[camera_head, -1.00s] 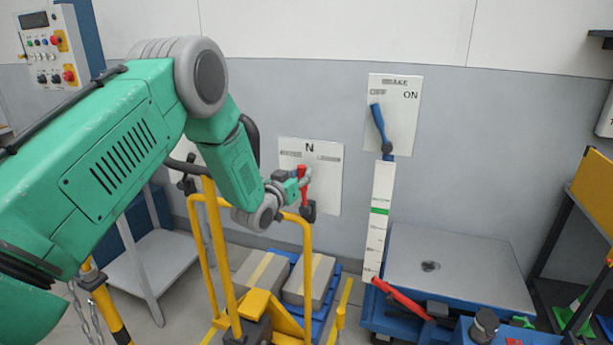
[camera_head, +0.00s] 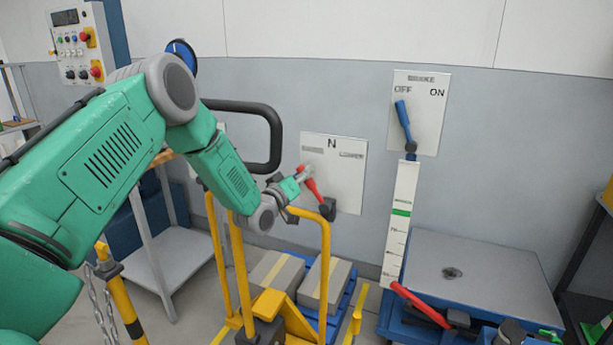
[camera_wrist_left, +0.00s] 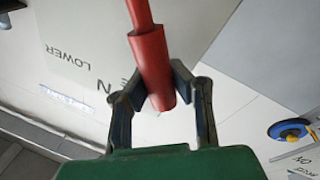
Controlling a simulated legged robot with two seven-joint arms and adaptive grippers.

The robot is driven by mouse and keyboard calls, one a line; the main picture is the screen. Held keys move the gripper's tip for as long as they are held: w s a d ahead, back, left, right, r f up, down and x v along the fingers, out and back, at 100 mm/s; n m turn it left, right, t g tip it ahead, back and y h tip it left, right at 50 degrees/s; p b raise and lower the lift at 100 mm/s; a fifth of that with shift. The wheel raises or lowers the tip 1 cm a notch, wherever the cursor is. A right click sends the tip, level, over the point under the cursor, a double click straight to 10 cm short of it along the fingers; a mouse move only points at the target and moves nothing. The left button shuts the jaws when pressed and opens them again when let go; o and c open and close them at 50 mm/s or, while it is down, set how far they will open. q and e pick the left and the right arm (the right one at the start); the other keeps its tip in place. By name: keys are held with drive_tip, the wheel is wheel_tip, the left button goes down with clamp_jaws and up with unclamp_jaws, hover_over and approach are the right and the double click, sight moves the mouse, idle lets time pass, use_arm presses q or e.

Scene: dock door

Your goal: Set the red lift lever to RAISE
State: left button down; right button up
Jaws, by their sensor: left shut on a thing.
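The red lift lever (camera_head: 315,190) stands on a white wall plate (camera_head: 347,190) with N at its top middle. It leans up and left from its dark pivot, towards the left label, which is too blurred to read; the right label reads LOWER. My left gripper (camera_head: 304,173) is shut on the lever's upper end. In the left wrist view the fingers (camera_wrist_left: 160,82) hold the thick red grip (camera_wrist_left: 152,65) between them, with LOWER and N on the plate (camera_wrist_left: 75,45) behind. The left label is hidden in that view. My right gripper is out of view.
A brake plate (camera_head: 430,115) with a blue lever (camera_head: 403,118) is to the right, above a white scale (camera_head: 402,225). A lift table (camera_head: 480,270) stands below. A yellow frame (camera_head: 325,260) and grey boxes (camera_head: 325,285) are under my forearm. A black loop handle (camera_head: 270,125) is close behind it.

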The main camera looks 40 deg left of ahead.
use_arm(q)
drive_tip(key=shift+s+f, duration=0.15)
drive_tip(key=shift+f, duration=0.4)
drive_tip(key=c, duration=1.3)
unclamp_jaws()
drive_tip(key=shift+a+r, duration=0.1)
drive_tip(key=shift+r, duration=0.1)
drive_tip(key=s, duration=0.4)
drive_tip(key=s+f, duration=0.1)
drive_tip(key=s, duration=0.6)
drive_tip(key=shift+s+d+f, duration=0.3)
drive_tip(key=shift+d, duration=0.1)
